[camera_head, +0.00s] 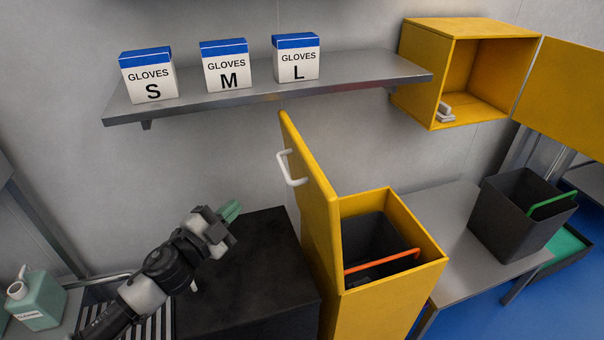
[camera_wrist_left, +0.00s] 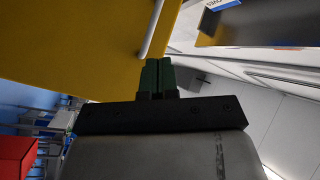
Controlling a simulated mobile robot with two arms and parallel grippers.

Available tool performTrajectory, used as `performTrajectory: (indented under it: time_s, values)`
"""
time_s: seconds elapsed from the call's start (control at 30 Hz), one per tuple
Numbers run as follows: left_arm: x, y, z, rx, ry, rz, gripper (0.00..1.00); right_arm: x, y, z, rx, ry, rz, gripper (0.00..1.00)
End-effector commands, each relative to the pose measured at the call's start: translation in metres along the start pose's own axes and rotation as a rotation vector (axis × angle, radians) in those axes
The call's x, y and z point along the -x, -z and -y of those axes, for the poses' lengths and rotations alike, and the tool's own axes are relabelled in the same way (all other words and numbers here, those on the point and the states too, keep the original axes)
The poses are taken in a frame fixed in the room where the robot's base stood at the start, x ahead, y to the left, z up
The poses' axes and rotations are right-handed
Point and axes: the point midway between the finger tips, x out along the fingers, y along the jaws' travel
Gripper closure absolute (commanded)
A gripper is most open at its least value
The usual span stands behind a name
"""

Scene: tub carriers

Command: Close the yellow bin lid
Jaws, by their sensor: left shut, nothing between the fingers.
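The yellow bin (camera_head: 385,305) stands right of centre in the head view. Its yellow lid (camera_head: 312,195) is open and stands nearly upright on the bin's left side. A white handle (camera_head: 290,168) is on the lid's left face. Inside the bin is a dark tub with an orange bar (camera_head: 382,261). My left gripper (camera_head: 231,211) is shut and empty, left of the lid and apart from it, above a black surface. In the left wrist view the shut fingers (camera_wrist_left: 157,76) show in front of the yellow lid (camera_wrist_left: 85,45), below its white handle (camera_wrist_left: 153,28). My right gripper is not in view.
A metal shelf (camera_head: 370,72) with glove boxes (camera_head: 226,66) hangs above. An open yellow cabinet (camera_head: 425,82) is at the upper right. A dark tub (camera_head: 505,218) with a green bar stands on the grey bench to the right. A green jug (camera_head: 40,300) is at lower left.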

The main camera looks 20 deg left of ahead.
Motion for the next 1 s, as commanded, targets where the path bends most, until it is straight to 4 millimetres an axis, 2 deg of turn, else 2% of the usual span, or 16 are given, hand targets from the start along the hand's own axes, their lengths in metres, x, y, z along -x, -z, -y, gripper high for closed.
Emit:
performTrajectory:
  time_s: [0.03, 0.1, 0.2, 0.4, 0.53, 0.67, 1.0]
  values:
    - [-0.007, 0.019, 0.020, -0.101, -0.036, -0.118, 1.00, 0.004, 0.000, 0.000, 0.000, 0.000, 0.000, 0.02]
    - [-0.011, 0.041, 0.034, -0.224, -0.111, -0.263, 1.00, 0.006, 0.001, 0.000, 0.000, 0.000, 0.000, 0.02]
    - [-0.008, 0.061, 0.045, -0.383, -0.240, -0.413, 1.00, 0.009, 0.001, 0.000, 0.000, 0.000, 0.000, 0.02]
    - [0.002, 0.069, 0.053, -0.571, -0.438, -0.534, 1.00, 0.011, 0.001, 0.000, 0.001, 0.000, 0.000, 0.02]
    - [0.003, 0.070, 0.053, -0.601, -0.480, -0.548, 1.00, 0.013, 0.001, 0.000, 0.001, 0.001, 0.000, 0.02]
    - [-0.006, 0.076, 0.048, -0.600, -0.478, -0.550, 1.00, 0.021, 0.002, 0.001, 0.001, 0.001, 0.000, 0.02]
    - [-0.059, 0.101, 0.010, -0.595, -0.475, -0.551, 1.00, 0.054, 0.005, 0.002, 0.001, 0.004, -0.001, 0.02]
